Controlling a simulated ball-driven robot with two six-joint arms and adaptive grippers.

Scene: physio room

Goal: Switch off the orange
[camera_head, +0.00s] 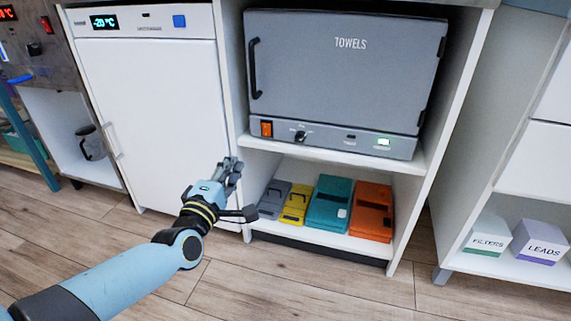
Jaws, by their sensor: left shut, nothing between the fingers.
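An orange rocker switch (266,128) sits at the left end of the lower front panel of the grey towel cabinet (330,75), which is marked TOWELS. My left gripper (238,190) is below and to the left of the switch, in front of the white fridge's right edge. It is shut and empty, and it looks apart from the switch. An orange case (371,211) stands on the shelf below the cabinet. My right gripper is out of view.
A black knob (300,136) and a lit green indicator (383,142) share the cabinet panel. Teal (329,202), yellow (296,203) and grey cases stand below. The white fridge (155,110) reads -20 °C. A red switch (46,24) is at far left. Bare wooden floor lies in front.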

